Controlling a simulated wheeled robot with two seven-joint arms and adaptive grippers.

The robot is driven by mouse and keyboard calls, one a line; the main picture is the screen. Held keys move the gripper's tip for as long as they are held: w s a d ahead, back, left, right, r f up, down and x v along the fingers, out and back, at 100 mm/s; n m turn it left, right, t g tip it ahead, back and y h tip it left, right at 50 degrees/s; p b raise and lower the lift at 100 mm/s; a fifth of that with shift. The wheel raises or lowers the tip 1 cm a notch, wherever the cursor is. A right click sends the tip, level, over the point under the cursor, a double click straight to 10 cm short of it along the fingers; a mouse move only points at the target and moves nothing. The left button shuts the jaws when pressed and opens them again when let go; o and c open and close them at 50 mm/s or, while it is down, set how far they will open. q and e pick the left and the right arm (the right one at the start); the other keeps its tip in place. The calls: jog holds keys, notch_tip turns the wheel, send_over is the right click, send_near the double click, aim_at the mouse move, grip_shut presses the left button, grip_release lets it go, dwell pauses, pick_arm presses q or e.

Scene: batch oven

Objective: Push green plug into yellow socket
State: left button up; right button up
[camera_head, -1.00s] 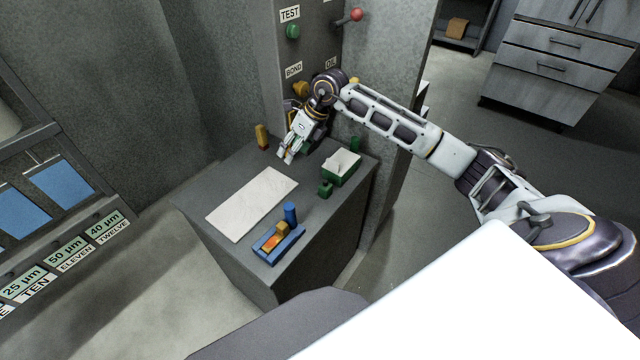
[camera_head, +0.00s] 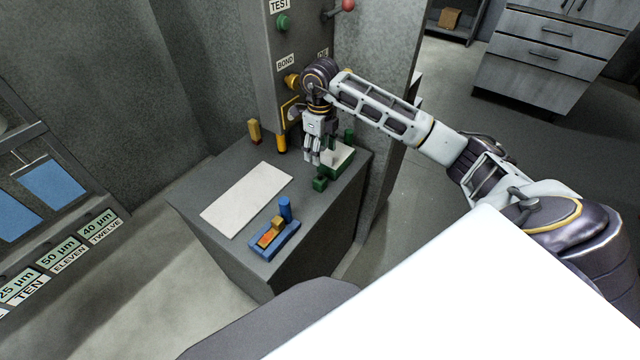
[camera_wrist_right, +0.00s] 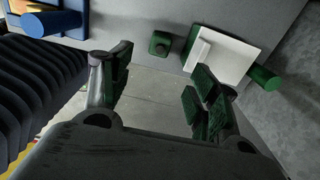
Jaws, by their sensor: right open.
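The green pieces on the grey table are a green holder with a white top (camera_head: 338,166), a small green block (camera_head: 320,184) in front of it and a green cylinder (camera_head: 349,135) behind it. Which one is the plug I cannot tell. They also show in the right wrist view: the block (camera_wrist_right: 160,43), the holder (camera_wrist_right: 252,52) and the cylinder (camera_wrist_right: 265,78). Yellow pieces are an upright post (camera_head: 254,131), another post (camera_head: 282,144) and a round knob (camera_head: 291,81) under BOND; no socket is clearly readable. My right gripper (camera_head: 313,158) is open and empty, pointing down beside the green holder.
A blue holder (camera_head: 288,241) with a blue cylinder and an orange-yellow piece sits at the table's front. A white sheet (camera_head: 246,200) lies flat on the table (camera_head: 205,178). The panel with a green knob (camera_head: 283,23) rises behind my right arm.

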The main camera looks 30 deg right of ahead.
pick_arm(q)
jog(key=shift+w, duration=0.1)
pick_arm(e)
jog(key=shift+f, duration=0.15)
send_over(320, 178)
notch_tip(320, 178, down, 7)
jog(key=shift+s+f+p, duration=0.1)
jog(key=shift+p, duration=0.25)
jog(key=shift+f, duration=0.45)
pick_arm(q)
jog(key=shift+d+r, duration=0.35)
jog(key=shift+d, duration=0.5)
jog(key=shift+a, duration=0.15)
